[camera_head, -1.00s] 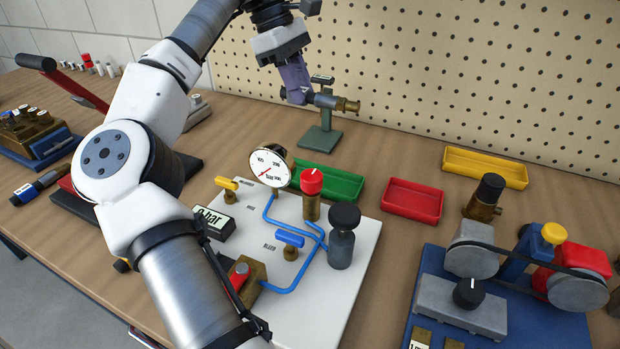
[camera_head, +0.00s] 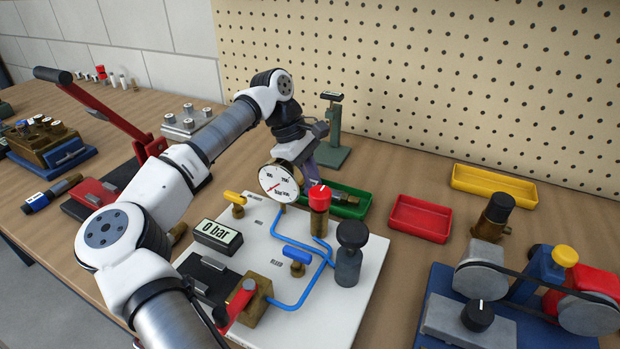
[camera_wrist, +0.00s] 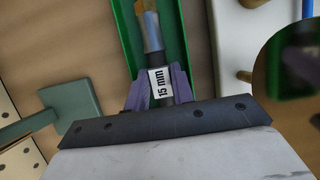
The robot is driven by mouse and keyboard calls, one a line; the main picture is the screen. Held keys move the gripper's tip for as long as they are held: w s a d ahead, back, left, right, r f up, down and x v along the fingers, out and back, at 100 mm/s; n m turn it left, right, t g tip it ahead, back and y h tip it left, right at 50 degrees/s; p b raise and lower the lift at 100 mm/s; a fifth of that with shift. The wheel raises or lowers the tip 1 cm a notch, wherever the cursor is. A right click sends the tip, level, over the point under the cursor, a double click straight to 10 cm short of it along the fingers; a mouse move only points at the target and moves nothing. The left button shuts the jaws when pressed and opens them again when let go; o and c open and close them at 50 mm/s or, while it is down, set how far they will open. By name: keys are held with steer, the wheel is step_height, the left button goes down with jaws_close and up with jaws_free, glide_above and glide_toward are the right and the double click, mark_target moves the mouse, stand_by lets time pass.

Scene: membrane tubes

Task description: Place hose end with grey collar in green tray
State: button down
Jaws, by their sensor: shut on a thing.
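The hose end (camera_wrist: 152,36) has a grey-blue collar, a brass tip and a white "15 mm" label. My gripper (camera_wrist: 158,78) is shut on it, with purple fingers on both sides. The green tray (camera_wrist: 178,20) shows around and behind the hose end in the wrist view; the hose end lies along its length. In the head view, my gripper (camera_head: 311,169) is at the left end of the green tray (camera_head: 352,213), partly hidden by the gauge. The brassy hose end (camera_head: 343,197) shows within the tray outline. Whether it touches the floor is unclear.
The pressure gauge (camera_head: 278,183) and red knob (camera_head: 319,197) stand just in front of the tray. A green stand (camera_head: 331,145) is behind it. A red tray (camera_head: 420,218) and yellow tray (camera_head: 493,185) lie to the right, with bare table between.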

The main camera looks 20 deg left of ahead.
steer(key=shift+f, duration=0.1)
steer(key=shift+f, duration=0.15)
steer(key=c, duration=1.5)
jaws_free()
steer(key=v, duration=1.2)
steer(key=shift+b, duration=0.4)
